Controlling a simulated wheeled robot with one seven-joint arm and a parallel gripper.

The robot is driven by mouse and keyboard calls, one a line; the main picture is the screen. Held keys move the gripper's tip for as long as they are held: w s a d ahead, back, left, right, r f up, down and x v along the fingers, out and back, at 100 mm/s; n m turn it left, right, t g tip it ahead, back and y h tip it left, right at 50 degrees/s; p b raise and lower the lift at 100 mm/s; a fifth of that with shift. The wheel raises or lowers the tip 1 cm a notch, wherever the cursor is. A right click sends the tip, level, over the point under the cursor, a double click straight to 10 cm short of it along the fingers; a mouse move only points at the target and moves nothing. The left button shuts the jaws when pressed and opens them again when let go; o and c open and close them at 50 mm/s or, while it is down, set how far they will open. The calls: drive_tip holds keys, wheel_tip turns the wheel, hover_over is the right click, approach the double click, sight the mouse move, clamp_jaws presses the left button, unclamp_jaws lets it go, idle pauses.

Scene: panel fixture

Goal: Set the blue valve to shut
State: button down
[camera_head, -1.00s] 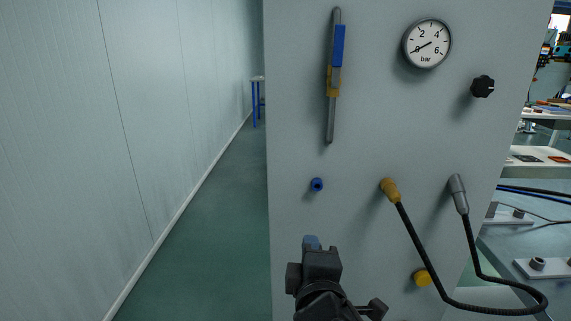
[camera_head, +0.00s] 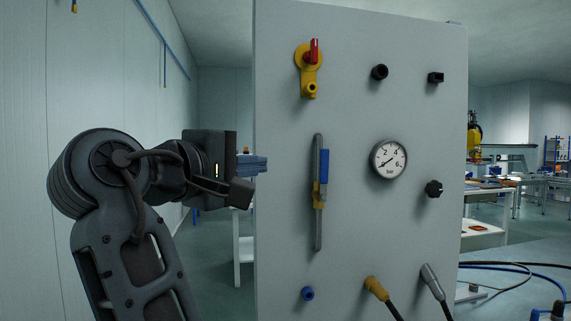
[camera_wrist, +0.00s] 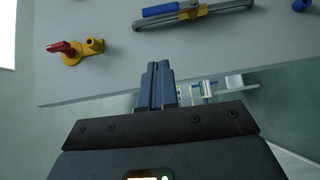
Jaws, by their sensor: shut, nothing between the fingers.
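The blue valve's lever (camera_head: 324,166) lies upright along a grey vertical pipe (camera_head: 318,230) on the panel front, parallel to it and above the yellow body (camera_head: 319,195). In the wrist view the blue lever (camera_wrist: 172,9) and the grey pipe (camera_wrist: 150,25) show at the top edge, with the yellow body (camera_wrist: 194,12) between. My gripper (camera_head: 262,164) is shut and empty, left of the valve and apart from it, near the panel's left edge. Its blue fingers also show in the wrist view (camera_wrist: 158,70). Nothing of the lever is hidden in the head view.
The panel (camera_head: 350,240) also bears a red-handled valve (camera_head: 312,55), a gauge (camera_head: 388,160), dark knobs (camera_head: 433,188), a blue port (camera_head: 308,293) and cable plugs (camera_head: 376,288). A pale wall (camera_head: 25,200) stands at the left. Tables (camera_head: 490,188) stand at the right.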

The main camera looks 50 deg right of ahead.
drive_tip(key=p, duration=0.2)
approach(324, 176)
drive_tip(key=w+d+r, duration=0.1)
drive_tip(key=w, duration=0.2)
drive_tip(key=w+d+r, duration=0.1)
drive_tip(key=shift+w+d+r, duration=0.3)
drive_tip(key=shift+w+r, duration=0.1)
drive_tip(key=shift+s+d+f, duration=0.1)
drive_tip(key=shift+s+d, duration=0.45)
drive_tip(key=shift+d, duration=0.25)
drive_tip(key=shift+s+d+f, duration=0.1)
drive_tip(key=shift+s+d, duration=0.45)
drive_tip(key=shift+d, duration=0.25)
drive_tip(key=shift+w+r+p, duration=0.1)
drive_tip(key=shift+r+p, duration=0.05)
drive_tip(key=shift+p, duration=0.15)
